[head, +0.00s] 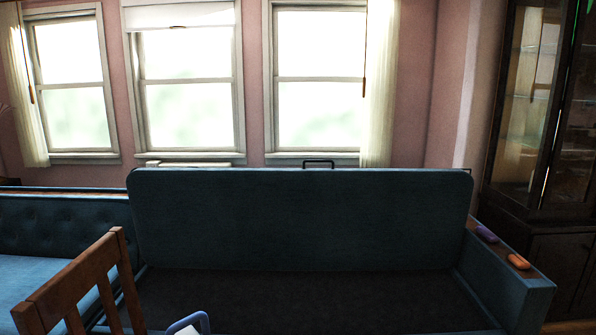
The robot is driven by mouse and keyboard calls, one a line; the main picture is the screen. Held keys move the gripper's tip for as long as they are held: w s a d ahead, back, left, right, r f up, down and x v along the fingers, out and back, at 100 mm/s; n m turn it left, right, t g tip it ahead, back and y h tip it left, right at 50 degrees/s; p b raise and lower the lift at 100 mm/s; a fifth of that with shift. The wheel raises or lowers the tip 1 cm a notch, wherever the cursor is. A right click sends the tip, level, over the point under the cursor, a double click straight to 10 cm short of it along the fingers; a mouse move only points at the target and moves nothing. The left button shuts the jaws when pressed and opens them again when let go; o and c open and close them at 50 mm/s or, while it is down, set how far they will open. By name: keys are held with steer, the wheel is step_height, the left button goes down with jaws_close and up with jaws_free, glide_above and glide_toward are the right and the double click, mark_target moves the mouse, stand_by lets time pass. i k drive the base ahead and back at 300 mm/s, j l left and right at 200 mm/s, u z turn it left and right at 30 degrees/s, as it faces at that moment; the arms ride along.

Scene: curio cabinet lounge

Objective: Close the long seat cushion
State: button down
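The long seat cushion (300,215) is a dark teal panel. It stands raised, nearly upright, at the back of the bench, so it is open. A dark handle (318,163) sticks up from its top edge. Below it the dark inside of the bench (310,295) is exposed, and I see nothing lying in it. My gripper is not identifiable in this view. A small pale and blue piece (188,324) shows at the bottom edge, cut off; I cannot tell what it is.
A wooden chair back (75,285) stands at the front left. The bench's right armrest (510,275) carries a purple item (486,235) and an orange item (518,261). Another blue seat (60,225) is at left, a glass cabinet (540,120) at right.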

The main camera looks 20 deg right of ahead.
mark_target(269, 219)
steer(key=i+l+z, duration=0.15)
steer(key=i+l, duration=0.25)
steer(key=i+l+z, duration=0.2)
steer(key=i+l, duration=0.2)
steer(key=i+l+z, duration=0.15)
steer(key=i+l, duration=0.15)
steer(key=i, duration=0.2)
steer(key=i+l+z, duration=0.2)
steer(key=i, duration=0.25)
steer(key=i+l+z, duration=0.15)
steer(key=i, duration=0.3)
steer(key=i+l+z, duration=0.2)
steer(key=i, duration=0.3)
